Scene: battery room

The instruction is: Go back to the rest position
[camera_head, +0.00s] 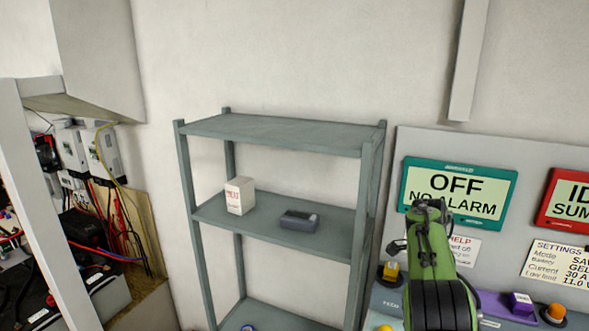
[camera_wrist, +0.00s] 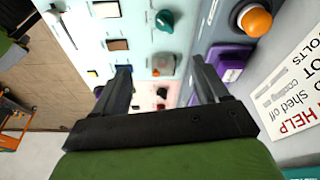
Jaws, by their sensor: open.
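My gripper (camera_wrist: 160,88) shows in the wrist view with its two dark fingers spread apart and nothing between them. It hangs above a control panel (camera_wrist: 135,45) with knobs, switches and buttons. In the head view my green and black arm rises at the lower right, in front of the wall panel, and the gripper fingers are not clearly visible there. An orange button (camera_wrist: 257,21) and a purple block (camera_wrist: 232,66) lie to the right of the fingers in the wrist view.
A grey shelf unit (camera_head: 278,133) stands left of my arm, holding a white box (camera_head: 239,196) and a dark grey device (camera_head: 299,221). A green-framed OFF display (camera_head: 458,193) and a red-framed display (camera_head: 570,200) are on the panel. Wired equipment (camera_head: 100,150) is at far left.

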